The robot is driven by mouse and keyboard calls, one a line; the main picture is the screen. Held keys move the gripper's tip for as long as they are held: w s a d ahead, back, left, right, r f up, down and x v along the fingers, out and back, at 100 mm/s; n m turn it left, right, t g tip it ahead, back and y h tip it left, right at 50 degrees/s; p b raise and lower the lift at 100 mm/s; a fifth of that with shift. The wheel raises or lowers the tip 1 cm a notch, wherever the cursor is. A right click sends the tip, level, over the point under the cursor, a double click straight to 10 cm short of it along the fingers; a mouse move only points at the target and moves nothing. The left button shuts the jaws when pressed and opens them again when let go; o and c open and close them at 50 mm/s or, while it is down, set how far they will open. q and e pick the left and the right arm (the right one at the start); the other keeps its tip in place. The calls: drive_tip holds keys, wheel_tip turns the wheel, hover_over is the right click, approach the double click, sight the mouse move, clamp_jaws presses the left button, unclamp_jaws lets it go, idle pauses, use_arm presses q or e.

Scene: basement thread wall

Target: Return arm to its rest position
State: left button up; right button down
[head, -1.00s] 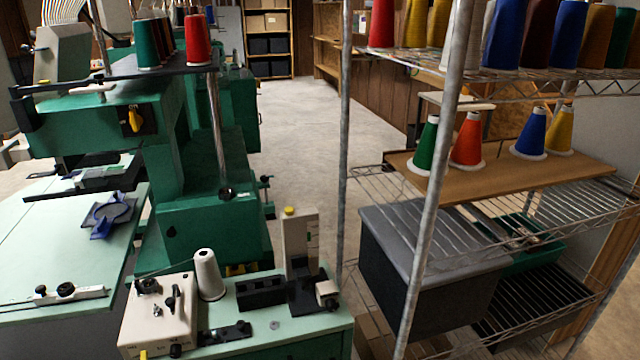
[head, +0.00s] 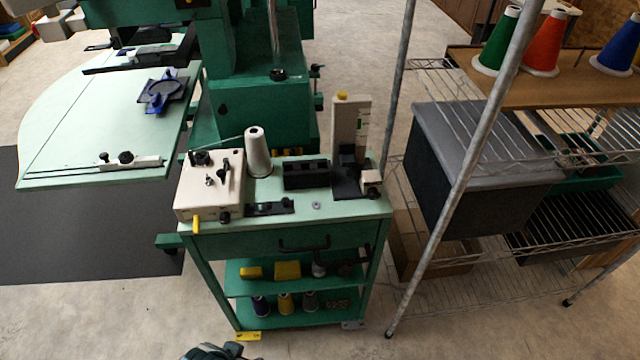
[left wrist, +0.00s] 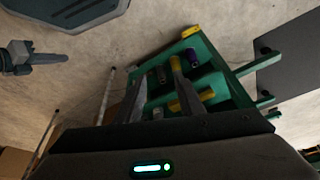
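My left gripper (left wrist: 158,72) shows in the left wrist view. Its two fingers stand apart with nothing between them, so it is open and empty. Behind the fingers lie the lower shelves of the green cart (left wrist: 225,82). A grey jointed part at the left of that view looks like my right gripper (left wrist: 52,59); whether its fingers are open is too small to tell. In the head view only a dark piece of my own body shows at the bottom edge, and neither gripper can be made out there.
The green cart (head: 345,238) carries a cream box (head: 205,185), a white thread cone (head: 258,152) and a black-and-cream device (head: 350,130). A wire rack (head: 455,285) with a grey bin (head: 480,150) stands to the right. Concrete floor (head: 110,315) is open in front.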

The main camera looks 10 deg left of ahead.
use_arm(q)
drive_tip(key=d+f+t, duration=0.1)
drive_tip(key=d+f, duration=0.1)
drive_tip(key=f, duration=1.2)
drive_tip(key=d+f+t+h, duration=0.1)
drive_tip(key=d+f+t, duration=0.1)
drive_tip(key=f, duration=1.2)
drive_tip(key=shift+d+m+t, duration=0.3)
drive_tip(key=shift+d, duration=0.25)
use_arm(e)
drive_tip(key=shift+w, duration=0.1)
use_arm(q)
drive_tip(key=shift+w, duration=0.1)
